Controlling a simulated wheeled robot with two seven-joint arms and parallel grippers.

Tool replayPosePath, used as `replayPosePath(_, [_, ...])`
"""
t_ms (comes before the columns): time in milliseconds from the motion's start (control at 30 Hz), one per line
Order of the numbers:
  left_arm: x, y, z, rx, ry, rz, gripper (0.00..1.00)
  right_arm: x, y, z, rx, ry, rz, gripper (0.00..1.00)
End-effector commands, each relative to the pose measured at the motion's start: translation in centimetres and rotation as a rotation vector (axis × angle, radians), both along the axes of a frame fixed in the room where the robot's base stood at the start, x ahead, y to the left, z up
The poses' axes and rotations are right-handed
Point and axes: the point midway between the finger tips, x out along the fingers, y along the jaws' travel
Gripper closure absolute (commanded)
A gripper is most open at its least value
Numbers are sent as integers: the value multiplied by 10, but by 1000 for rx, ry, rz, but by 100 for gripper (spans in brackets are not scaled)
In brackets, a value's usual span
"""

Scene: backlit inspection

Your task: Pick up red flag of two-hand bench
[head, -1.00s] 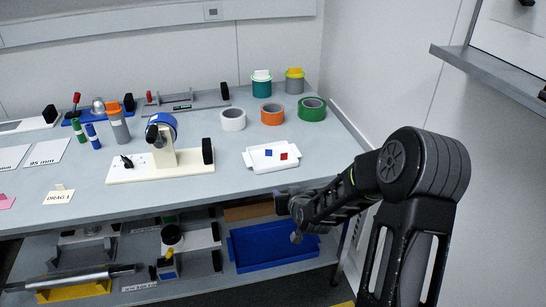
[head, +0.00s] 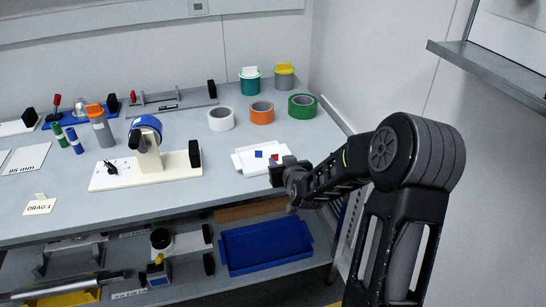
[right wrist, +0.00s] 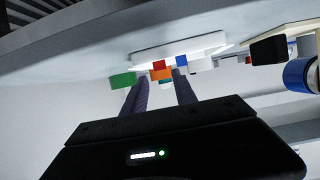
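The red flag (head: 274,157) is a small red square on a white tray (head: 243,163) near the bench's front right. A blue square (head: 259,154) is beside it. My right gripper (head: 283,172) is at the tray's front right corner in the head view, just in front of the red flag; contact cannot be told. In the right wrist view its two fingers (right wrist: 161,92) are apart with nothing between them. The red flag (right wrist: 158,64) shows beyond the fingers, with the blue square (right wrist: 181,60) to its right. My left gripper is out of view.
White (head: 221,119), orange (head: 261,113) and green (head: 302,107) tape rolls stand behind the tray. A cream-based fixture (head: 120,176) stands to its left. A blue bin (head: 265,246) is on the lower shelf. A wall shelf (head: 490,68) is at the upper right.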

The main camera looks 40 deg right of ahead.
Motion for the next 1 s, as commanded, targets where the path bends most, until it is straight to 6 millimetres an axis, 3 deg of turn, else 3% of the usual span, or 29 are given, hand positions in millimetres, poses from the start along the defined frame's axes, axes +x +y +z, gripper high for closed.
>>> replayPosePath(300, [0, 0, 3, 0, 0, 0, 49, 21, -8, -10, 1, 3, 1, 66])
replayPosePath(667, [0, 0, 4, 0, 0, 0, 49, 25, -9, -11, 1, 2, 1, 66])
replayPosePath(1000, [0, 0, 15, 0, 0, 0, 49, 62, -24, -26, 1, 2, 1, 66])
